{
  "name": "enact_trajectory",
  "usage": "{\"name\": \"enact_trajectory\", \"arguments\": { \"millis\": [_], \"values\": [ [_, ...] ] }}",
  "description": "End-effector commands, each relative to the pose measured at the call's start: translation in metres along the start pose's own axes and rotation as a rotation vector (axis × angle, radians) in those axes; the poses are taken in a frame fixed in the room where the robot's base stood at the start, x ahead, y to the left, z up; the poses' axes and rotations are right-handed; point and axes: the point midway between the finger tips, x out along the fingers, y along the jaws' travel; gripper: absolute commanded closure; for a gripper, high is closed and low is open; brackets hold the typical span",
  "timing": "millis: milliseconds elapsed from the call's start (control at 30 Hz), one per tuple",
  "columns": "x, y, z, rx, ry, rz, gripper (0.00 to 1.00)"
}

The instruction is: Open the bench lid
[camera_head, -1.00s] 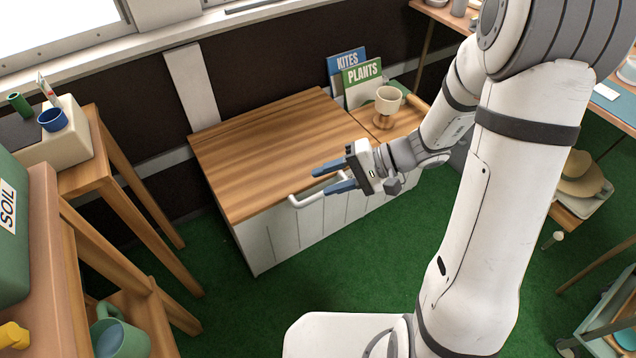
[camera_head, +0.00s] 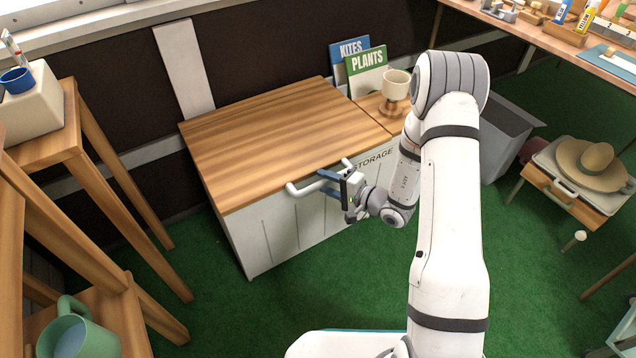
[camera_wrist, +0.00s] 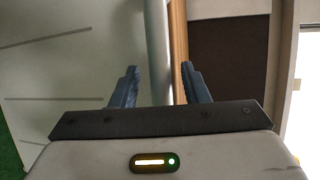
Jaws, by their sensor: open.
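The storage bench (camera_head: 270,235) has a white slatted front and a wooden lid (camera_head: 255,140), which lies flat and closed on top. A white bar handle (camera_head: 303,189) sticks out along the lid's front edge. The lid's wooden edge (camera_wrist: 180,40) is just right of the bar.
Wooden stands (camera_head: 75,130) are at the left, and a low table with a straw hat (camera_head: 592,165) at the right. Green floor is clear before the bench.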

Motion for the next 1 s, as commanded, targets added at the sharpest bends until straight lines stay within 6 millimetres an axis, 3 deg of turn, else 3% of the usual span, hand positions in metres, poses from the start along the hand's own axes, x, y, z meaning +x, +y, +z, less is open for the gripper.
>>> {"name": "enact_trajectory", "arguments": {
  "millis": [200,500,1000],
  "values": [
    [0.022,0.000,0.000,-0.001,-0.001,0.000,0.59],
    [0.024,0.000,0.000,0.000,0.000,0.000,0.59],
    [0.023,0.003,0.000,0.005,0.001,0.006,0.99]
  ]
}}
